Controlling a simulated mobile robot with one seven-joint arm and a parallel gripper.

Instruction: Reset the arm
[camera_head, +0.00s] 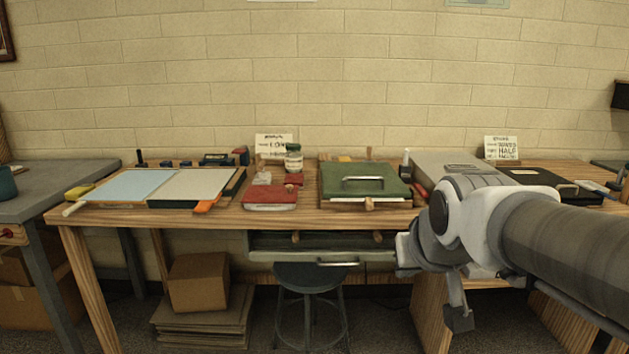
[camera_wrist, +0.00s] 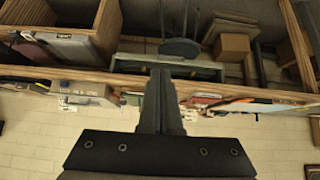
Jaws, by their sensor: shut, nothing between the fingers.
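My arm (camera_head: 570,235) reaches in from the right edge in the head view, in front of the right part of the wooden workbench (camera_head: 330,218). My gripper (camera_wrist: 160,73) shows in the wrist view with its two dark fingers pressed together and nothing between them. The wrist picture is upside down, with the wall at the bottom. The fingers overlap the drawer front below the bench top in that view. Contact with it cannot be told. My arm hides part of the bench's right side in the head view.
On the bench are trays with pale sheets (camera_head: 125,186), a red box (camera_head: 270,196), a glass jar (camera_head: 293,160) and a green-lidded box (camera_head: 362,181). A drawer (camera_head: 308,257) sits under the top, above a stool (camera_head: 311,275). Cardboard boxes (camera_head: 199,282) stand below left.

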